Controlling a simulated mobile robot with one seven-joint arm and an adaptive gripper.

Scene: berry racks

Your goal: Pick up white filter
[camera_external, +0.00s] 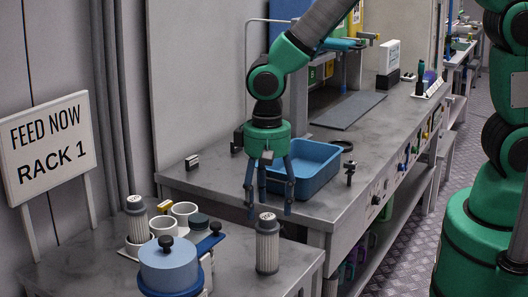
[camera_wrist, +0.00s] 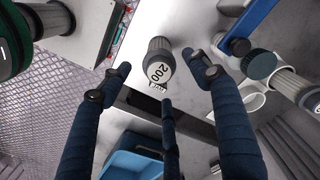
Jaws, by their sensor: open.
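A white pleated filter (camera_external: 267,247) with a dark, labelled cap stands upright on the near grey table. In the wrist view the same filter (camera_wrist: 158,50) shows its round end, marked 200, beyond my fingertips. A second similar filter (camera_external: 136,220) stands at the left among white cups; a filter also shows at the right of the wrist view (camera_wrist: 293,88). My three-fingered gripper (camera_external: 269,204) points down, open and empty, near the lone filter's top. In the wrist view the fingers of my gripper (camera_wrist: 163,80) are spread, with no visible hold on the filter.
A blue container (camera_external: 168,262) with a black knob and white cups (camera_external: 184,212) stand left of the filter. A blue bin (camera_external: 312,170) sits on the bench behind my gripper. Bare table (camera_external: 95,260) shows at the left.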

